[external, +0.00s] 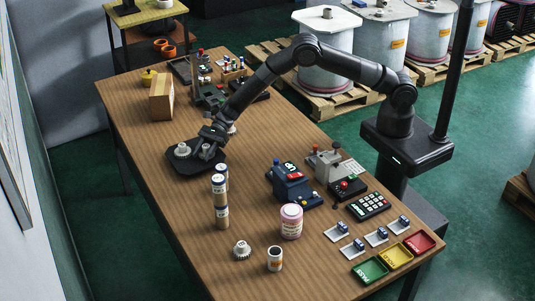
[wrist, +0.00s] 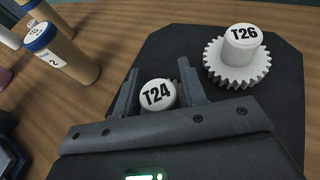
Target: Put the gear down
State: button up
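The white T24 gear (wrist: 158,94) sits between the fingers of my gripper (wrist: 160,88) in the wrist view. The fingers flank its raised hub closely, with little or no gap, and seem shut on it. Its toothed rim is mostly hidden. The gear is over the dark plate (wrist: 165,45), low; whether it touches the plate I cannot tell. The white T26 gear (wrist: 238,58) lies on the plate to the right. In the external view, my gripper (external: 207,150) is at the plate (external: 183,163), right of the T26 gear (external: 182,149).
Another white gear (external: 241,250) stands on the wooden table (external: 170,205). Stacked cylinders (external: 220,205) stand in front of the plate, left of it in the wrist view (wrist: 62,52). A cardboard box (external: 161,97) is behind the plate. A pink jar (external: 291,221) and control boxes (external: 290,185) are farther right.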

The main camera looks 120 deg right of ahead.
jog(key=shift+o, duration=1)
jog(key=shift+r, duration=0.15)
jog(key=v, duration=1.1)
jog(key=s+a+r+n+g, duration=0.3)
jog(key=s+a+r+n, duration=0.5)
jog(key=a+r, duration=0.35)
jog(key=s+a+r+n+g, duration=0.4)
jog(key=s+a+r+n, duration=0.35)
jog(key=a+r, duration=0.4)
jog(key=s+a+r+n+h, duration=0.1)
jog(key=s+a+n+h, duration=0.2)
jog(key=s+n, duration=0.4)
jog(key=s+a+r+n+h, duration=0.2)
jog(key=s+n, duration=0.5)
jog(key=s, duration=1.1)
jog(key=shift+s+a+t+h, duration=0.3)
jog(key=shift+a+t+h, duration=0.1)
jog(key=shift+a+h, duration=0.45)
